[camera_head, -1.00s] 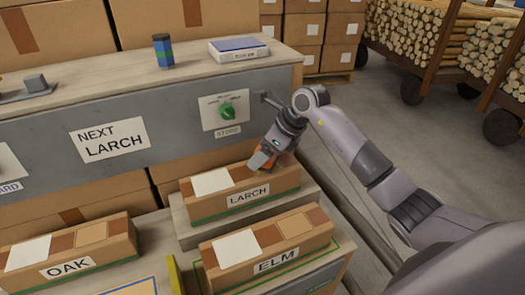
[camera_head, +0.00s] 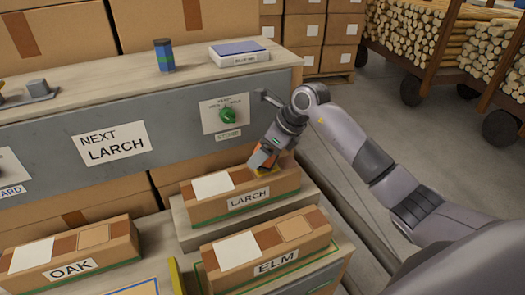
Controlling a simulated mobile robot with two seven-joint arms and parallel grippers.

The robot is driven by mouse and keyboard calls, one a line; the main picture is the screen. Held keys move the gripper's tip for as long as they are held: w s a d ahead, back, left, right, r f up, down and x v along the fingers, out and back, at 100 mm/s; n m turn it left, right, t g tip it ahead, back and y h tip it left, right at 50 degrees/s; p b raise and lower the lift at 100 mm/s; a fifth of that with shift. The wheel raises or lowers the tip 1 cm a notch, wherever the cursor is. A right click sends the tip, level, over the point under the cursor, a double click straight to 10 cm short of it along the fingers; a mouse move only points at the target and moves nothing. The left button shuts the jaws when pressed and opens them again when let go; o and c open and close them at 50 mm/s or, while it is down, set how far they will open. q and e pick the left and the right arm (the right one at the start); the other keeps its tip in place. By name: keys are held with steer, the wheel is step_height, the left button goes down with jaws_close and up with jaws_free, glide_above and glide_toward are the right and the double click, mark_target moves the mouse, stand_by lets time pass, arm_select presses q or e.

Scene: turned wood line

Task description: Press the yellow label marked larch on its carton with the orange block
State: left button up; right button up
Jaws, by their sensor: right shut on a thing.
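The larch carton (camera_head: 235,207) is a brown box with a white sheet (camera_head: 214,185) on top and the word LARCH on its front. My right gripper (camera_head: 261,164) is over the right part of its top, shut on the orange block (camera_head: 270,160), which is mostly hidden by the fingers. A small patch of the yellow label (camera_head: 262,171) shows under the block on the carton's top. Whether the block touches it I cannot tell for sure. My left gripper is not in view.
The oak carton (camera_head: 100,262) stands at the left and the elm carton (camera_head: 285,268) in front. A grey panel behind has a NEXT LARCH sign (camera_head: 110,144) and a green knob (camera_head: 228,115).

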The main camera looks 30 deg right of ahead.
steer(key=shift+r+p, duration=1.5)
steer(key=shift+r, duration=1.3)
steer(key=shift+w, duration=0.1)
